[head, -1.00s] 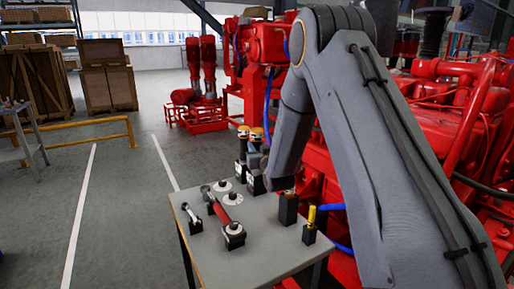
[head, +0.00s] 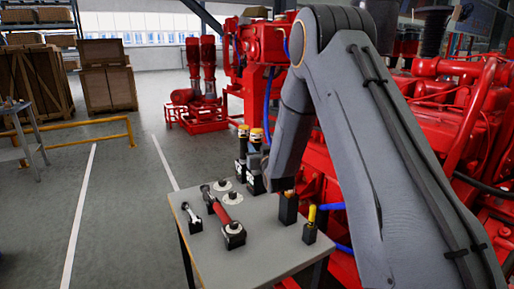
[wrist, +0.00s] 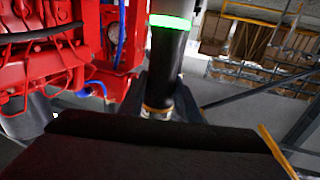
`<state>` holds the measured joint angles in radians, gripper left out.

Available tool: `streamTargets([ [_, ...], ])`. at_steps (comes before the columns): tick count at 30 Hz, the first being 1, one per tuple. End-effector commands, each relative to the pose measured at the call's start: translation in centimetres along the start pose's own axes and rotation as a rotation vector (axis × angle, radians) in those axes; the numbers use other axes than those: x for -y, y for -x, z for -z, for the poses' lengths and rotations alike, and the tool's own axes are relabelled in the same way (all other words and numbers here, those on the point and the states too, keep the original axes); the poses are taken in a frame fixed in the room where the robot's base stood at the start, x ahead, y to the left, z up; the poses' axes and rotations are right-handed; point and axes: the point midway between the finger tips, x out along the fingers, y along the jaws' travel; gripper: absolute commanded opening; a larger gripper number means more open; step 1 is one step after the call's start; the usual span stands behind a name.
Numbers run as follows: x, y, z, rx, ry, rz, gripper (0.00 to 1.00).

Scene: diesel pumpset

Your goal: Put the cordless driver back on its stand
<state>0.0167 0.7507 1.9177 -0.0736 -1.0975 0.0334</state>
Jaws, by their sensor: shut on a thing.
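In the wrist view, a large black block with an orange edge fills the bottom; it looks like part of the cordless driver (wrist: 160,150), held close to the camera. My gripper (wrist: 162,108) is shut on it, its grey fingers partly behind the block. Above are a black cylinder and a glowing green ring. In the head view, my forearm reaches down over the back of the small table (head: 262,262) and mostly hides the gripper and driver. Black holders stand on the table, one (head: 288,209) just below my wrist; I cannot tell which is the driver's stand.
A yellow-handled tool (head: 311,217) stands in a holder at right. Two yellow-topped upright objects (head: 250,140) stand at the back. The red engine (head: 440,110) is close behind; the table's front is clear.

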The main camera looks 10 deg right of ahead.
Motion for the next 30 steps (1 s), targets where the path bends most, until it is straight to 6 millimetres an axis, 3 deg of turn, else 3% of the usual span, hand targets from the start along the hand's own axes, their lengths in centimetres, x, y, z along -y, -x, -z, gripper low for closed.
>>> streamTargets([
  [25, 0.0, -0.1, -1.3, -0.003, 0.000, 0.000, 0.00],
  [26, 0.0, -0.1, -1.3, -0.004, 0.000, 0.000, 0.34],
  [29, 0.0, 0.0, -1.3, -0.003, 0.000, 0.000, 0.51],
  [30, 0.0, 0.0, -1.3, -0.002, 0.000, 0.000, 0.52],
])
